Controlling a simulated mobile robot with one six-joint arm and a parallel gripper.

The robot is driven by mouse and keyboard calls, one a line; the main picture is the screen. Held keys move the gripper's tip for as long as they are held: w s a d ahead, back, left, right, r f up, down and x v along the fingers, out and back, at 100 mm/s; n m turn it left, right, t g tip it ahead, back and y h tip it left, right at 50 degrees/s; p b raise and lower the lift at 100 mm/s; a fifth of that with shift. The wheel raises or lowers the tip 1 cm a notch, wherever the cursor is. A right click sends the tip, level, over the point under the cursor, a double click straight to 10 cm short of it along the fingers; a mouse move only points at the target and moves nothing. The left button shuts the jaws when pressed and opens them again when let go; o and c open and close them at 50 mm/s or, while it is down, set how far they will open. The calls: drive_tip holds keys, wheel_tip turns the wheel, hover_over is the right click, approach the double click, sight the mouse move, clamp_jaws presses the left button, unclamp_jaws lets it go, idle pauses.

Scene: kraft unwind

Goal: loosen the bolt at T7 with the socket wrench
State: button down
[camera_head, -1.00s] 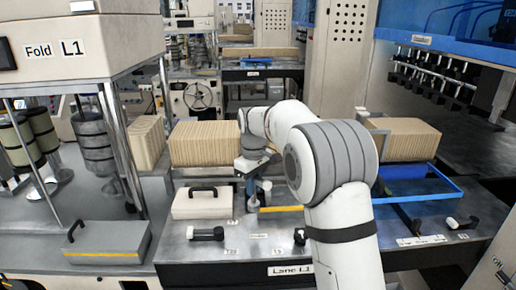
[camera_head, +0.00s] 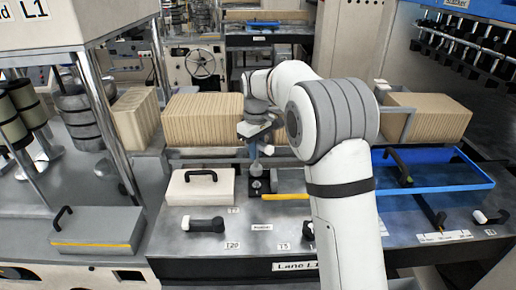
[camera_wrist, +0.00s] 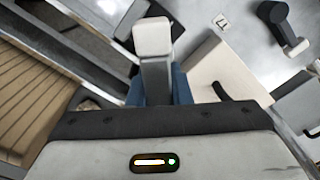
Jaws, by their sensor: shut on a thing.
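My gripper (camera_head: 254,152) hangs over the lane table just behind a small black base with a round top (camera_head: 256,185). In the wrist view its blue fingers (camera_wrist: 158,88) are shut on a pale grey piece (camera_wrist: 153,38) with a block-like end. I cannot tell for sure that this piece is the socket wrench. In the head view a grey rounded end shows below the fingers, close above the black base; contact is unclear. I cannot read a T7 mark or make out its bolt. A label reading T20 (camera_head: 232,245) sits at the table's front.
A beige case with a black handle (camera_head: 200,187) stands left of the black base. Brown stacks (camera_head: 203,120) stand behind. A blue tray (camera_head: 435,172) lies at right. Black levers with white ends (camera_head: 205,225) line the front. A yellow bar (camera_head: 290,196) lies beside my arm.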

sight(257, 167)
drive_tip(key=shift+s+f+b, duration=0.1)
drive_tip(key=shift+f+b, duration=1.05)
drive_tip(key=shift+f, duration=0.4)
drive_tip(key=shift+f, duration=0.8)
idle(1.1)
drive_tip(key=shift+n, duration=1.2)
drive_tip(key=shift+n, duration=1.2)
